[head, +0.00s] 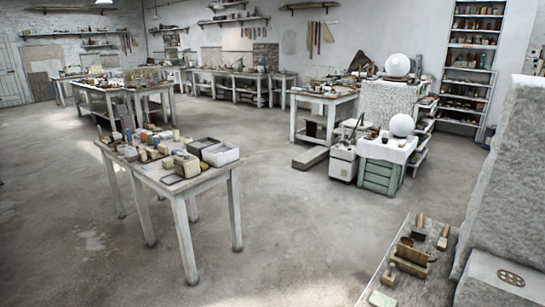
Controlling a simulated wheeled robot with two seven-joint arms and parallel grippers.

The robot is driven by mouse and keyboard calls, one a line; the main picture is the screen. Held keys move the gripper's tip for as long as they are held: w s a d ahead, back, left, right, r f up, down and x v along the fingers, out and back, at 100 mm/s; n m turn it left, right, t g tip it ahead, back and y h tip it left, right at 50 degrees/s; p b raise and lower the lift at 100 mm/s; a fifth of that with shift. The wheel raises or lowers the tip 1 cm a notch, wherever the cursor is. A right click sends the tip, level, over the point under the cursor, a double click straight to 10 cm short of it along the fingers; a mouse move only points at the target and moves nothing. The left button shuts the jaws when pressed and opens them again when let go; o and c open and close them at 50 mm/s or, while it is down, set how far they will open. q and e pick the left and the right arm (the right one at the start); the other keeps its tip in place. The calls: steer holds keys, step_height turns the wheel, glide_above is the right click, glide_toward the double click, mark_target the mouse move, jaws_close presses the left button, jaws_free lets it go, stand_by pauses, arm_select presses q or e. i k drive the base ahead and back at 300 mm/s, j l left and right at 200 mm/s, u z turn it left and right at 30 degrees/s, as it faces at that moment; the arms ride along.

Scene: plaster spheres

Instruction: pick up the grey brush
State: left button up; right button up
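I cannot make out a grey brush for certain; the small tools are too small to tell apart. A low wooden bench (430,290) at the bottom right holds several wooden-handled tools. One brush-like tool with a dark part (419,229) lies there, and a lighter wooden tool (443,237) lies to its right. The near table (205,184) at the left of centre holds many small blocks and tools, too crowded to name one by one. Neither of my grippers shows in the head view.
A large pale stone block (510,180) stands right of the bench. Two white spheres, one on a green cabinet (380,177), stand at centre right. More worktables (130,95) line the back. The concrete floor (285,225) is clear between the near table and the bench.

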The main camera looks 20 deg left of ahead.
mark_target(100, 135)
steer(key=i+j+u, duration=0.2)
steer(key=j+u, duration=0.25)
steer(key=i+j+u, duration=0.25)
steer(key=u, duration=0.2)
steer(key=i+j+u, duration=0.25)
steer(key=u, duration=0.2)
steer(key=i+j+u, duration=0.15)
steer(key=i+u, duration=0.5)
steer(key=i, duration=1.3)
steer(key=i+j+z, duration=0.2)
steer(key=i, duration=0.25)
steer(key=i+z, duration=0.2)
steer(key=i, duration=0.3)
steer(key=i+j+z, duration=0.2)
steer(key=i, duration=0.25)
steer(key=i+j+z, duration=0.2)
steer(key=i+j, duration=0.15)
steer(key=i+z, duration=0.1)
steer(key=z, duration=0.3)
